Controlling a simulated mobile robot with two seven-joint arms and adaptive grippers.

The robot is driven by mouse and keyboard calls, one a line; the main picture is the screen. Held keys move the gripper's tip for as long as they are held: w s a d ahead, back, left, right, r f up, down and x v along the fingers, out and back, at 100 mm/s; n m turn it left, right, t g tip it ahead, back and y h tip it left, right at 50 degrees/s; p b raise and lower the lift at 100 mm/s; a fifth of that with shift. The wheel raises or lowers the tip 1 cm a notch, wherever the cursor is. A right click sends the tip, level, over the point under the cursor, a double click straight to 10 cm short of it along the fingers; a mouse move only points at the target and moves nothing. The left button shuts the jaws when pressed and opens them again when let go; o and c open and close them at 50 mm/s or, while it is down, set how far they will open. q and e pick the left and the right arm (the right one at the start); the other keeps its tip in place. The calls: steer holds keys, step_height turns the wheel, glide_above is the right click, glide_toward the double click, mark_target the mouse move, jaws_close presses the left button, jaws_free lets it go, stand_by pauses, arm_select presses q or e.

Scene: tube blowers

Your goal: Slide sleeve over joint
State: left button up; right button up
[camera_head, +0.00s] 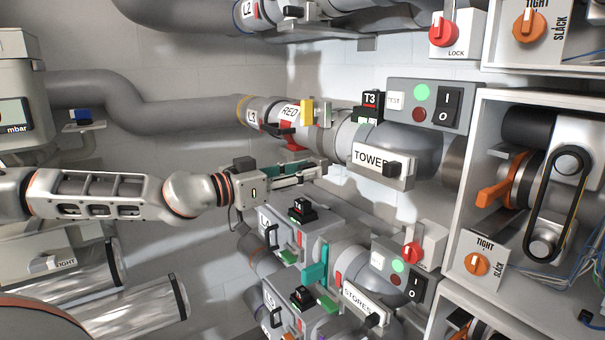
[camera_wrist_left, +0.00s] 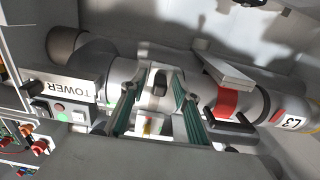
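A pipe run marked L3 and RED (camera_head: 289,112) meets the pipe section labelled TOWER (camera_head: 370,160) near the middle of the head view. I take the pale grey collar (camera_head: 345,130) between them as the joint area; which part is the sleeve I cannot tell. My left gripper (camera_head: 318,170) is just below and in front of this run. In the left wrist view its two green-padded fingers (camera_wrist_left: 157,108) are apart, with grey pipe and a dark knob (camera_wrist_left: 160,84) showing between them. Nothing is clearly held. My right gripper is not in view.
A switch box (camera_head: 430,104) stands beside TOWER. The STORES run (camera_head: 357,298) lies below my left gripper. An open belt cabinet (camera_head: 540,190) is at right.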

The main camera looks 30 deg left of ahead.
arm_select(q)
jaws_close()
steer(key=shift+w+a, duration=0.2)
steer(key=shift+a, duration=0.2)
steer(key=a, duration=0.1)
steer(key=w+a+b, duration=0.1)
steer(key=a, duration=0.1)
steer(key=a+b, duration=0.1)
steer(key=shift+w+a+r, duration=0.1)
steer(key=shift+w+a, duration=0.05)
steer(key=shift+w, duration=0.2)
